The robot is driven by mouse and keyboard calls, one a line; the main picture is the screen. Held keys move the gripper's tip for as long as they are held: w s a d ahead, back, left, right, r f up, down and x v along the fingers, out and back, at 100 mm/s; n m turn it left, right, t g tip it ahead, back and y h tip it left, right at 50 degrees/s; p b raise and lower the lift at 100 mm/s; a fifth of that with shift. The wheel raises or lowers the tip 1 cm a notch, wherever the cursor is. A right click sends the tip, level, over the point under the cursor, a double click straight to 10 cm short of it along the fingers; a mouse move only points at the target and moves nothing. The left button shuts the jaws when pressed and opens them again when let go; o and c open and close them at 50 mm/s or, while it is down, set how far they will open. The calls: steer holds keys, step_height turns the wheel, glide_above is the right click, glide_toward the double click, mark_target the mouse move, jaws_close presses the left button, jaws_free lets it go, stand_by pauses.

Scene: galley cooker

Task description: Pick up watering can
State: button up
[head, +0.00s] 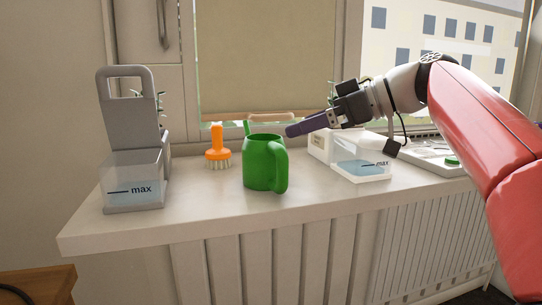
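The green watering can (258,167) stands upright on the pale windowsill counter, near the middle of the head view. Its loop handle faces right and toward me, and its thin spout shows at the back left. My gripper (298,129) is above and to the right of the can, pointing left. A purple elongated part extends from its dark body; I cannot tell whether it is a finger or a held item. The two fingertips cannot be told apart, so the opening is unclear. The gripper appears apart from the can.
An orange brush (217,150) stands left of the can. A similar clear box (361,169) stands right of the can. The counter front edge (240,224) is clear.

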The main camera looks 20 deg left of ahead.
mark_target(274, 138)
steer(key=x, duration=0.7)
steer(key=shift+s+a+f, duration=0.25)
steer(key=shift+s+f, duration=0.05)
steer(key=shift+f, duration=0.1)
steer(key=c, duration=1.3)
steer(key=shift+o, duration=0.2)
